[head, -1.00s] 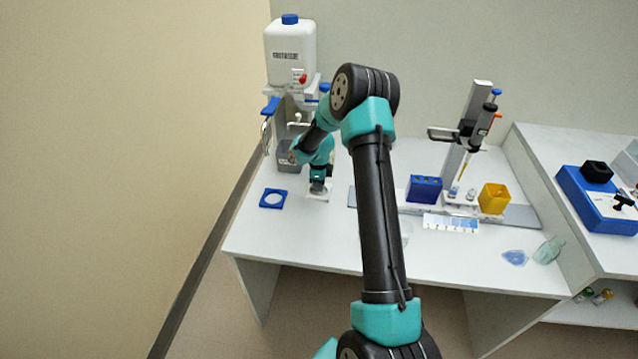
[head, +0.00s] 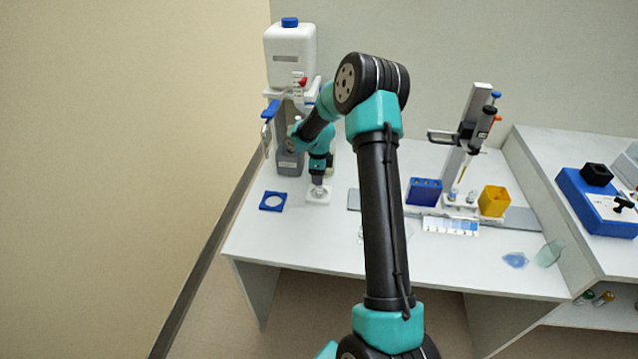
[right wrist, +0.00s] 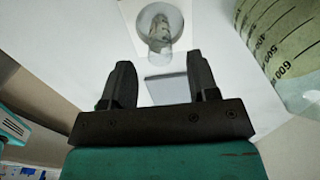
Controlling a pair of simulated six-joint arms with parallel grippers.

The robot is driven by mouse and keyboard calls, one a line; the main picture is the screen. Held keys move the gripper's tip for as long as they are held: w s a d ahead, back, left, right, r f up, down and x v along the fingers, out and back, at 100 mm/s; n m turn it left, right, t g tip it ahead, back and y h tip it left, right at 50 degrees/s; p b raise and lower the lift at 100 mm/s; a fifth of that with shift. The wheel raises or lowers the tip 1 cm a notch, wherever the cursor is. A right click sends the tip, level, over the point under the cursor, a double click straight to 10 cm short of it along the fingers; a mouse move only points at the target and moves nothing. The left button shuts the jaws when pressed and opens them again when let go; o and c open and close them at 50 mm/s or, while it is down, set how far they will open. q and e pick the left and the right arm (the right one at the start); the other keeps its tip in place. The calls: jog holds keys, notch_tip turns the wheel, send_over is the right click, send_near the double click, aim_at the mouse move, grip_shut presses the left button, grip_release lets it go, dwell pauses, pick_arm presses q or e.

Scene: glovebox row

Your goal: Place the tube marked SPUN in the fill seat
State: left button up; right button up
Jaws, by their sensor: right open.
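A clear tube (right wrist: 159,27) stands in the round opening of a small white block (right wrist: 133,12), which looks like the fill seat, ahead of my jaws in the right wrist view. In the head view the white block (head: 311,199) lies on the bench at the left, under my right gripper (head: 317,181). My right gripper (right wrist: 159,65) is open, its two dark fingers apart with the tube's near end just beyond their tips. I cannot read any marking on the tube. My left gripper is not in view.
A blue square ring (head: 264,207) lies left of the white block. A white canister (head: 290,58) stands on a dispenser behind. A graduated vessel (right wrist: 290,45) is close at the right in the wrist view. A blue rack (head: 424,190) and yellow box (head: 494,201) stand further right.

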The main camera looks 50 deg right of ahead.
notch_tip(320, 180, up, 7)
jog(key=shift+f, duration=0.15)
dwell(0.5)
